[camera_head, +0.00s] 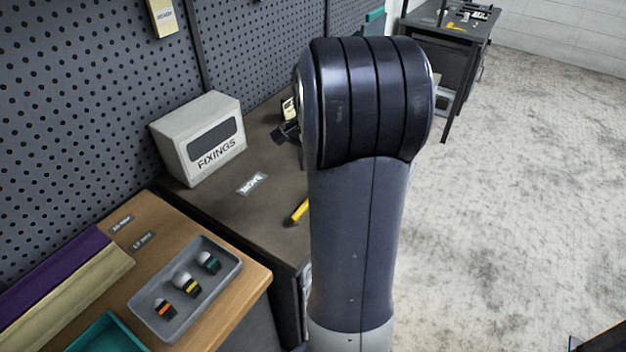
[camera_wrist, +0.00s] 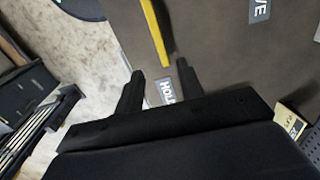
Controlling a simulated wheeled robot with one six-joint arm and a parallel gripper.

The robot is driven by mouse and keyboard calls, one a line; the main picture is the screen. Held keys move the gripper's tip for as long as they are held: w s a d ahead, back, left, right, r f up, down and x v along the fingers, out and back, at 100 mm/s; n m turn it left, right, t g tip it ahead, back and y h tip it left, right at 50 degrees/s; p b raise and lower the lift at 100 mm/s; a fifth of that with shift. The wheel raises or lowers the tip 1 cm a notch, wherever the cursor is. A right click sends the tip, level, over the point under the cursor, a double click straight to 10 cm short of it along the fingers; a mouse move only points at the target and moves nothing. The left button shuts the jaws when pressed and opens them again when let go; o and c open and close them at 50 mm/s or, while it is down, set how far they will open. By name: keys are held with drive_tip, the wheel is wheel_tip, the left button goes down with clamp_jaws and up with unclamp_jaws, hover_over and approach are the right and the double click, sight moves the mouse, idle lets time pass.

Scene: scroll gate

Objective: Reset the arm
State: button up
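My gripper (camera_wrist: 159,76) shows in the wrist view with its two dark fingers apart and nothing between them that I can see it gripping. It is over the edge of a dark brown bench top (camera_wrist: 215,50). A yellow bar (camera_wrist: 153,30) is in line beyond the fingertips, apart from them in the picture. The bar also shows in the head view (camera_head: 299,211), partly hidden behind my arm. My arm rises in the middle of the head view and hides most of the area behind it. A white label (camera_wrist: 167,92) shows between the fingers.
A grey FIXINGS box (camera_head: 205,140) stands against the pegboard (camera_head: 90,90), near a MOVE label (camera_head: 252,184). A grey tray (camera_head: 156,318) with three small capped items sits on a wooden top at lower left. Open floor (camera_head: 520,180) lies to the right; a dark bench (camera_head: 450,50) stands far back.

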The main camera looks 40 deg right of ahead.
drive_tip(key=shift+r, duration=0.95)
drive_tip(key=shift+f, duration=0.1)
wheel_tip(320, 180, down, 11)
drive_tip(key=shift+r, duration=0.1)
drive_tip(key=shift+w+r+n, duration=0.1)
drive_tip(key=shift+w+n, duration=0.1)
drive_tip(key=shift+n, duration=0.1)
